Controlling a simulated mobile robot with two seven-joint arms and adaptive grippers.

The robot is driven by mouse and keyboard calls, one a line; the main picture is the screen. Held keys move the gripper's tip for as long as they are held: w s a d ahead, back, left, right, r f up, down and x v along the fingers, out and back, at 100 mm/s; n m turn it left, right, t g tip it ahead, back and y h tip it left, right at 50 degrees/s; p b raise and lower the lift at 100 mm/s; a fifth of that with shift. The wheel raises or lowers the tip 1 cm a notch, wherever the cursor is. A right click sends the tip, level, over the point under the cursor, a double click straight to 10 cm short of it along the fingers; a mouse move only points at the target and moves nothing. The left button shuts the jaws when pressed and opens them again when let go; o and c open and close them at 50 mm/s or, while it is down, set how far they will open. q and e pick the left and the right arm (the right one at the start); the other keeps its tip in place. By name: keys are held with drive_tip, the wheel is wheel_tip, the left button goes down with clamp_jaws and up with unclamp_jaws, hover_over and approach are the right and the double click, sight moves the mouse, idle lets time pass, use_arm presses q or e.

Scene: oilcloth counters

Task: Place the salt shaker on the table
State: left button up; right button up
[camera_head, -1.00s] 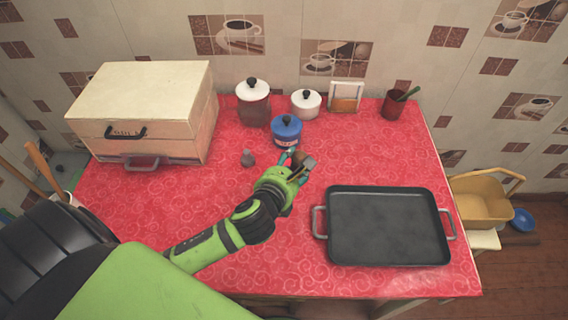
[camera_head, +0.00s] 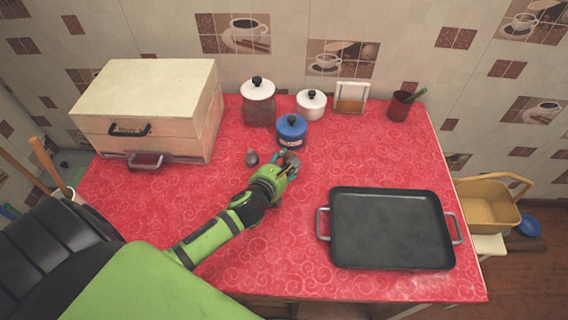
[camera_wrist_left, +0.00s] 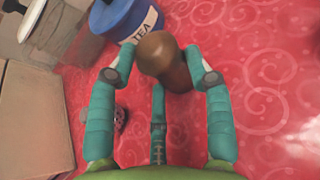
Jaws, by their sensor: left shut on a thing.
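My left gripper (camera_head: 284,162) is shut on a brown, rounded shaker, which I take to be the salt shaker (camera_head: 291,159). In the left wrist view the salt shaker (camera_wrist_left: 162,56) shows two rounded parts between the teal fingertips (camera_wrist_left: 158,76). It is over the red-clothed table (camera_head: 290,225), just in front of the blue tea canister (camera_head: 292,130). I cannot tell whether its base touches the cloth. A small grey object (camera_head: 252,157) stands left of the gripper. My right gripper is not in view.
A dark tray (camera_head: 388,228) with handles lies at the right. A cream wooden box (camera_head: 150,100) stands at the back left. Two white-lidded jars (camera_head: 258,105), a napkin holder (camera_head: 351,98) and a brown cup (camera_head: 398,108) line the wall. Cloth right of the gripper is clear.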

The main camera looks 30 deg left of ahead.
use_arm(q)
drive_tip(key=o, duration=1.2)
drive_tip(key=shift+f, duration=0.1)
drive_tip(key=shift+c, duration=0.2)
drive_tip(key=v, duration=1.2)
drive_tip(key=shift+r, duration=0.25)
